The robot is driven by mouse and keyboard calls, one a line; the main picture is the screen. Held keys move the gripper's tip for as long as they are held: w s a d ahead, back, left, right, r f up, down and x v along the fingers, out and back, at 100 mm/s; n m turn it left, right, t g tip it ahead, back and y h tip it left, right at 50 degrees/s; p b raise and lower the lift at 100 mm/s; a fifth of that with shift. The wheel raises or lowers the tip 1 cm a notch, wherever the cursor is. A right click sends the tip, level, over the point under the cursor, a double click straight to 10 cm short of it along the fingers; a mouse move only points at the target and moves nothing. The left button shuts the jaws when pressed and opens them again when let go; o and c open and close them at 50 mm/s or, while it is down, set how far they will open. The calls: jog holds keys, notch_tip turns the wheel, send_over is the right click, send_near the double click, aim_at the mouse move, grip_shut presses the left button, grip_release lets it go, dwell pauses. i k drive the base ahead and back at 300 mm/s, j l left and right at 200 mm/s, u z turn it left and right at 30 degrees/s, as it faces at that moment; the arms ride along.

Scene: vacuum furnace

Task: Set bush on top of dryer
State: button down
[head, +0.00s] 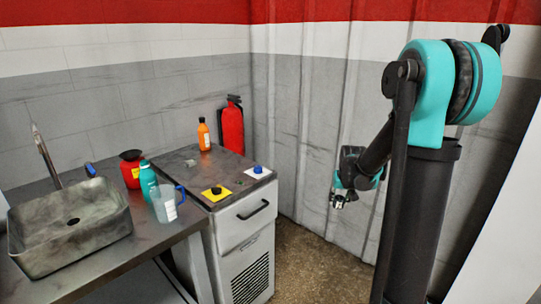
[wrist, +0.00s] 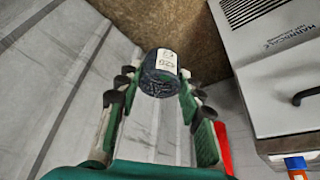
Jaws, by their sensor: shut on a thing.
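The bush (wrist: 158,72) is a short dark cylinder with a pale label. In the wrist view, my gripper (wrist: 157,90) is shut on it, with a finger on each side. In the head view, my gripper (head: 339,200) hangs in the air to the right of the grey vented cabinet, which I take to be the dryer (head: 245,223); the bush is too small to make out clearly there. The dryer's front, with its grille and dark handle, also shows at the right of the wrist view (wrist: 279,75). The bush is apart from the dryer.
On the dryer top are an orange bottle (head: 204,135), a yellow pad (head: 216,193) with a black knob and a white pad (head: 258,172) with a blue knob. The top's middle has free room. A red extinguisher (head: 232,127) is behind. A sink (head: 68,228) is left.

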aim_at(218, 170)
jog(key=i+l+z, duration=0.1)
jog(key=z, duration=0.3)
jog(key=i+z, duration=0.45)
jog(key=i+l+u, duration=0.2)
jog(key=i+u, duration=0.2)
jog(key=i+l+u, duration=0.15)
jog(key=u, duration=0.25)
jog(key=i+l+u, duration=0.15)
jog(key=u, duration=0.25)
jog(key=i+l+u, duration=0.1)
jog(key=l+u, duration=0.15)
jog(key=u, duration=0.15)
jog(key=i+l+u, duration=0.1)
jog(key=l+u, duration=0.15)
jog(key=u, duration=0.15)
